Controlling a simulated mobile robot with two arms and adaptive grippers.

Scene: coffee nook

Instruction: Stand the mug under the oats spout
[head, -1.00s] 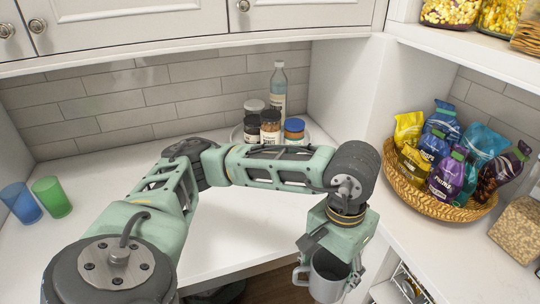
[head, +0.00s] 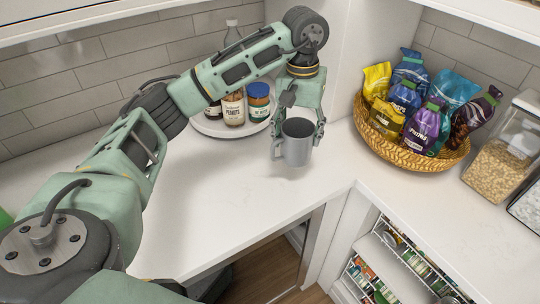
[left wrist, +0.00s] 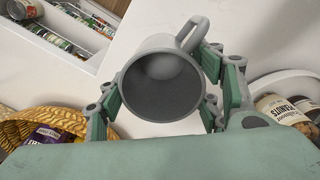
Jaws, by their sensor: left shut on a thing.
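A grey mug (head: 296,152) is held upright, mouth up, in my left gripper (head: 299,128). It appears to hang a little above the counter near the inner corner. The left wrist view looks into the empty mug (left wrist: 162,84), with the finger pads of my left gripper (left wrist: 165,95) on both sides and its handle at the upper right. A clear container of oats (head: 498,165) stands on the right counter, well to the right of the mug, with a grey part near its top. I cannot clearly make out its spout. My right gripper is not in view.
A wicker basket (head: 415,158) of colourful bags stands between the mug and the oats container. A round tray (head: 213,128) with jars and a bottle is behind left. The counter (head: 235,195) in front is clear. Open shelves show below the right counter.

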